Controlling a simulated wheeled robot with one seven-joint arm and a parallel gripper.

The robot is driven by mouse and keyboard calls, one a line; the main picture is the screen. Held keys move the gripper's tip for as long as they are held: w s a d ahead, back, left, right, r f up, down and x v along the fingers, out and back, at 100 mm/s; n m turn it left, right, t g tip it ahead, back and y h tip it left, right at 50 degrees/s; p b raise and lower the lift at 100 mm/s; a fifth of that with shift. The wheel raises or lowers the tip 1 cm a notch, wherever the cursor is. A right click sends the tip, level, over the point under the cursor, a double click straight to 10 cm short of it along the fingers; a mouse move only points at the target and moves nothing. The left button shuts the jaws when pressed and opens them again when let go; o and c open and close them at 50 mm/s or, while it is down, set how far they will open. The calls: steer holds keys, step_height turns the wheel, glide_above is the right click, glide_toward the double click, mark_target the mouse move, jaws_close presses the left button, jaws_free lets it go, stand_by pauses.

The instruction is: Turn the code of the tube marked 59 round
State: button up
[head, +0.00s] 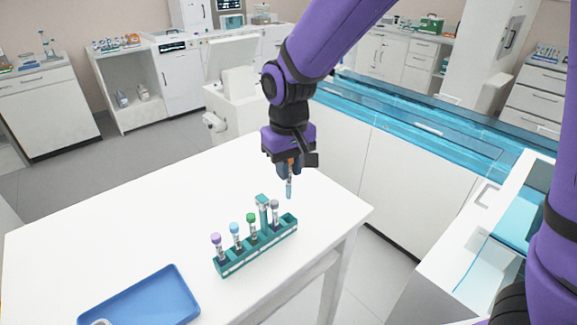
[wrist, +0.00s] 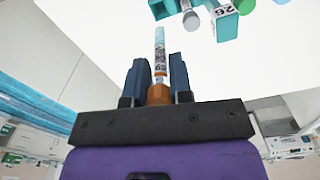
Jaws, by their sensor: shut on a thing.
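My gripper (head: 290,172) is shut on an orange-capped tube (head: 289,188) and holds it upright, clear of the rack, above its far right end. In the wrist view the tube (wrist: 160,42) stands between the two fingers, with its orange cap nearest the camera. A white label with a dark printed code shows on the side facing the wrist camera. I cannot read the tube's number. The teal rack (head: 258,253) stands on the white table with purple-, blue-, green- and grey-capped tubes in it. A teal upright piece rises at the rack.
A blue tray (head: 142,300) lies on the table (head: 120,220) at the front left. The table's right edge is close to the rack. A blue-topped track (head: 420,120) runs behind the table. The table's left and back areas are clear.

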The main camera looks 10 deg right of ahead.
mark_target(289, 198)
steer(key=shift+f, duration=4.6)
steer(key=n, duration=0.5)
steer(key=shift+f, duration=0.2)
steer(key=o, duration=0.8)
